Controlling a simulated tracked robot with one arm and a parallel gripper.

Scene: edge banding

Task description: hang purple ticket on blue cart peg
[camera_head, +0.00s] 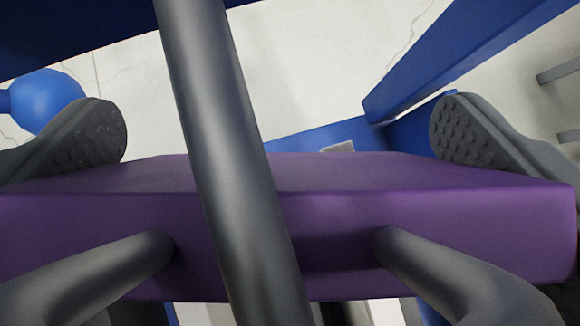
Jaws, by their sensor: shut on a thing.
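The purple ticket (340,235) is a thick purple slab lying across the lower part of the view. Two grey bent rods meet its near face, one on the left and one on the right. My gripper (278,130) shows as two grey studded finger pads, one at each side of the ticket's far edge. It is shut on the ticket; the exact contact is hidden. A long grey metal rod (215,110) crosses in front of the ticket from the top to the bottom. Whether it touches the ticket I cannot tell. A blue rounded knob (48,100) is at the left, partly behind the left finger; whether it is the cart peg is unclear.
Blue beams, probably of the cart, cross the upper left (70,35) and the upper right (460,55). A lower blue bar (320,135) lies beyond the ticket. Pale cracked floor (310,65) shows between them. Grey bars stand at the right edge.

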